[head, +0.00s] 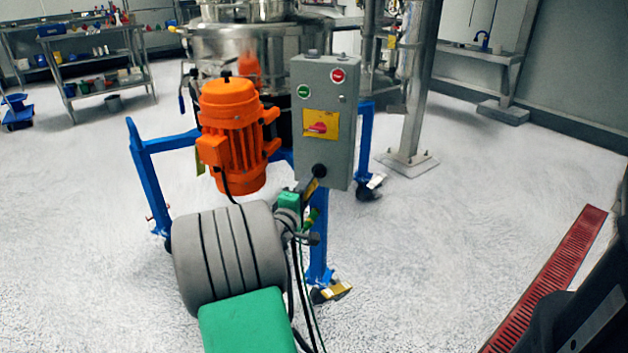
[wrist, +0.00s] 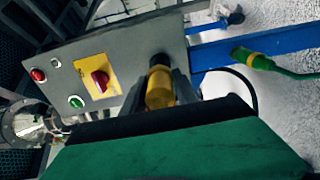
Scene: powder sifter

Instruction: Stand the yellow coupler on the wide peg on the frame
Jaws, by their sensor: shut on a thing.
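The yellow coupler (wrist: 160,90) is between the grey fingers of my gripper (wrist: 164,85) in the wrist view, and the gripper is shut on it. Its far end is at a round black fitting (wrist: 160,60) on the lower part of the grey control box; I cannot tell whether they touch or are joined. In the head view a small yellow part of the coupler (head: 311,188) shows just below that black fitting (head: 319,170). My arm hides most of my gripper there. The blue frame (head: 318,235) stands under the box. I cannot make out the wide peg.
The grey control box (head: 325,120) is close in front of my gripper. An orange motor (head: 235,135) stands to its left. A green plug with a yellow band (wrist: 250,58) hangs on a cable by the blue frame. The floor around the frame is mostly clear.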

